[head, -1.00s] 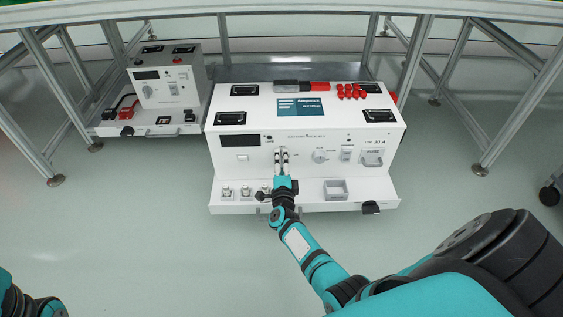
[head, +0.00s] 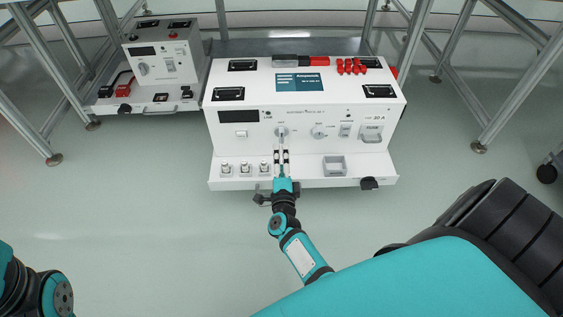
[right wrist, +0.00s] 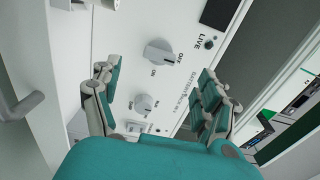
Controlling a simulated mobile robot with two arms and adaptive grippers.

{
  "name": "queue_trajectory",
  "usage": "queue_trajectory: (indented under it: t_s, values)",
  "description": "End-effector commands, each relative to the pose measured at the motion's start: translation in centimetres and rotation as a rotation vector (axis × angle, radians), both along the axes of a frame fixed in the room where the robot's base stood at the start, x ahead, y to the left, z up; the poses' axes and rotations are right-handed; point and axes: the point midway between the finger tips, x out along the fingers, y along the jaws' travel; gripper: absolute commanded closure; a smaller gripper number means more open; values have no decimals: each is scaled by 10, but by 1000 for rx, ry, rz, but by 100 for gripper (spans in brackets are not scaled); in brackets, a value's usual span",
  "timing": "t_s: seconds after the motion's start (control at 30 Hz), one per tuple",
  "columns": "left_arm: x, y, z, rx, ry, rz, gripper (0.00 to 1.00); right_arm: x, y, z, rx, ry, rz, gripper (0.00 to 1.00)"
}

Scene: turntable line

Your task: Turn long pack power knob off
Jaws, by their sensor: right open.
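The long pack (head: 232,170) is the big white battery unit under the table. Its power knob (head: 281,131) is on the front panel, with OFF and ON labels. In the right wrist view the grey knob (right wrist: 158,53) stands clear between my fingers, untouched, its long ridge lying roughly toward the OFF label. My right gripper (head: 281,156) is open and empty, just below and in front of the knob. Only a part of my left arm shows at the lower left; its gripper is out of view.
A second knob (head: 319,131) sits right of the power knob, then a switch (head: 345,130) and a fuse holder (head: 371,134). The lower ledge carries several small terminals (head: 245,168) and a grey square socket (head: 334,166). A smaller white unit (head: 160,70) stands at the left. Table legs flank both units.

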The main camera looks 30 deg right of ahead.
Motion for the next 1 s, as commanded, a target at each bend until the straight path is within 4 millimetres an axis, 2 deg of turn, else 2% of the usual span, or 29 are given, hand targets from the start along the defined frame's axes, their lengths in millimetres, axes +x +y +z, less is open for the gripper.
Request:
queue_trajectory:
  t_s: [0.1,0.23,0.8,0.87,0.9,0.97,1.0]
  values:
    - [0,0,0,1,0,0,100,-15,9,0,1,1,0,23]
    - [0,0,0,1,0,0,100,-23,14,0,1,-1,-1,23]
    - [0,0,0,1,0,0,100,-24,15,1,-2,-1,0,23]
    - [0,0,0,1,3,0,100,-23,15,7,-19,-7,2,23]
    - [1,0,0,0,6,-1,100,-22,15,16,-43,-16,7,23]
    - [1,0,0,0,15,-1,100,-21,16,39,-102,-38,16,23]
    - [1,0,0,-1,22,-1,100,-20,18,59,-158,-59,22,23]
